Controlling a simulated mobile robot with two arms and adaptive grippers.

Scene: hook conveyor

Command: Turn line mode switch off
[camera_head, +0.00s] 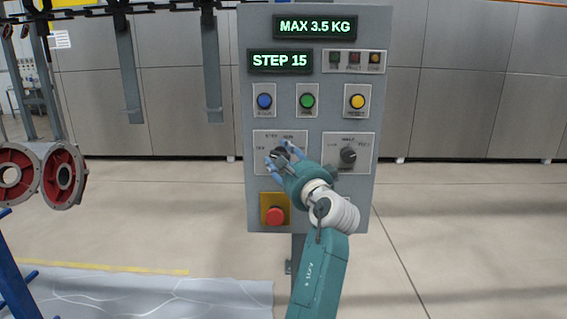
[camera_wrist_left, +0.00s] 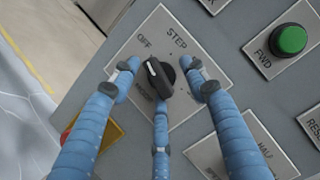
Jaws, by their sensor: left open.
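The line mode switch is a black rotary knob (camera_wrist_left: 159,80) on a light label plate (camera_wrist_left: 180,52) with OFF and STEP labels. In the left wrist view its white mark points up and left, toward the OFF side; I cannot tell if it lines up exactly. In the head view the knob (camera_head: 279,153) is partly behind my left gripper (camera_head: 281,159). My left gripper has blue fingers and is open, with fingertips (camera_wrist_left: 160,72) spread around the knob. One finger comes close below it; contact is unclear. My right gripper is not in view.
The grey control panel (camera_head: 318,200) carries blue, green (camera_head: 307,101) and yellow buttons, a second knob (camera_head: 348,155) and a red emergency button (camera_head: 275,215). Red flanged parts (camera_head: 63,175) hang at the left. Open floor lies right of the panel.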

